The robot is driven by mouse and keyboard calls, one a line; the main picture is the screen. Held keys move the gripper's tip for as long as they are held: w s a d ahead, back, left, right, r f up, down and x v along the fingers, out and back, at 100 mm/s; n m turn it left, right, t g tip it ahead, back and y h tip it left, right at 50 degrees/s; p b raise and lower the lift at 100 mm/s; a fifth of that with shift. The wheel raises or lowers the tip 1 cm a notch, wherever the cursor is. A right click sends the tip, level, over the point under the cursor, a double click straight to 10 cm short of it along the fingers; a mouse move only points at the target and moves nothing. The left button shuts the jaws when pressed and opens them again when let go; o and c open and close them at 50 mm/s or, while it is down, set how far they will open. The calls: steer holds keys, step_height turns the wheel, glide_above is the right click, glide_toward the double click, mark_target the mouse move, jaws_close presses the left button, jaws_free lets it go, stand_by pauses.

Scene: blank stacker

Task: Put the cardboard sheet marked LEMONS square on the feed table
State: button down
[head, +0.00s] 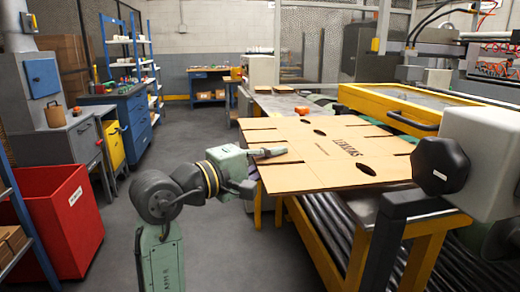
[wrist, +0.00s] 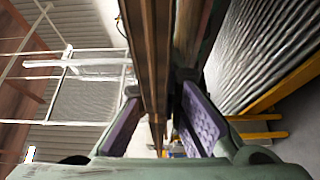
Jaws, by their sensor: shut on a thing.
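The brown cardboard sheet (head: 300,172) lies about flat, with dark print that looks like LEMONS (head: 345,148) and several dark oval cut-outs. It is over the yellow-framed feed table (head: 322,240), sticking out past the table's near left side. I cannot tell whether it rests on the top or hangs just above it. My gripper (head: 272,152) is shut on the sheet's left edge. In the wrist view the sheet (wrist: 148,50) shows edge-on between the purple pads of my gripper (wrist: 160,125). Most of the table top is hidden under the sheet.
A grey post with a black knob (head: 443,165) stands at the sheet's right end. A yellow-framed machine bed (head: 400,107) lies behind it. A small orange object (head: 302,110) sits beyond the sheet. A red bin (head: 65,215) stands at left; the floor between is clear.

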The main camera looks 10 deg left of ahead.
steer(key=shift+d, duration=0.1)
steer(key=shift+w+d+f, duration=0.1)
steer(key=shift+d+f, duration=0.15)
steer(key=shift+f, duration=0.05)
steer(key=shift+w+d+f+b, duration=0.25)
steer(key=shift+d+f+b, duration=0.2)
steer(key=shift+d+b, duration=0.2)
steer(key=shift+w+d+f+b, duration=0.2)
steer(key=shift+d+f+b, duration=0.3)
steer(key=shift+d, duration=0.25)
steer(key=shift+w+d+f+b, duration=0.25)
steer(key=shift+d+f+b, duration=0.15)
steer(key=shift+d+b, duration=0.25)
steer(key=shift+f, duration=0.5)
steer(key=c, duration=2.2)
jaws_free()
steer(key=shift+f+b, duration=0.15)
steer(key=shift+b, duration=0.15)
steer(key=shift+c, duration=0.2)
steer(key=o, duration=0.6)
steer(key=shift+c, duration=0.2)
